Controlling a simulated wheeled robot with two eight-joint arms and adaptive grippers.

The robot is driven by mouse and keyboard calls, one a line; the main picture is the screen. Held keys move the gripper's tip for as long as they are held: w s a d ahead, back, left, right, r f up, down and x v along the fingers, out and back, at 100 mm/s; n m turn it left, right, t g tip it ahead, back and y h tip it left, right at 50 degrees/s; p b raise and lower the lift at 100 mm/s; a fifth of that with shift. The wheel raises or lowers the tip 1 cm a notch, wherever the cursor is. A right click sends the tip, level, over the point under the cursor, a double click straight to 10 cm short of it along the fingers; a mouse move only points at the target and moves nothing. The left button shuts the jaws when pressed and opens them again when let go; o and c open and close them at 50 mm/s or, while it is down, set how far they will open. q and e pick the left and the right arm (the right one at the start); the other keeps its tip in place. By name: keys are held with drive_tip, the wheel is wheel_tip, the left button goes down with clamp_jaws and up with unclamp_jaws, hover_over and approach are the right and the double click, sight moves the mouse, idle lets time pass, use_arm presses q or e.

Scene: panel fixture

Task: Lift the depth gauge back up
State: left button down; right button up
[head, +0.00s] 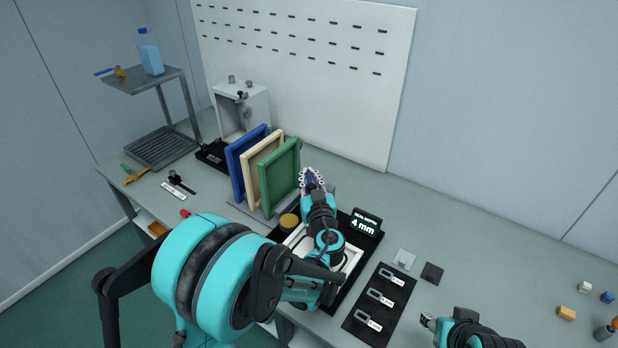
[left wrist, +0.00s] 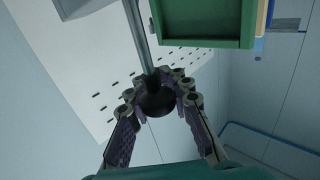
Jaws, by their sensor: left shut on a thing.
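My left gripper (head: 312,182) reaches over the bench, just right of the green frame, with its arm covering much of the fixture below. In the left wrist view my left gripper (left wrist: 158,98) is shut around a round black knob on a grey rod, which looks like the depth gauge (left wrist: 156,101). The rod runs to the top edge of that view. In the head view the gauge is mostly hidden by the gripper. A black display (head: 365,224) reads "4 mm". My right gripper (head: 428,320) is low at the right; its finger opening is unclear.
Blue (head: 236,172), cream and green (head: 279,178) frames stand in a rack close left of my left gripper. A white frame (head: 352,262) lies in a black tray under my arm. A black mat (head: 362,328) with tags lies in front.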

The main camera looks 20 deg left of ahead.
use_arm(q)
drive_tip(key=c, duration=1.4)
unclamp_jaws()
drive_tip(key=v, duration=1.2)
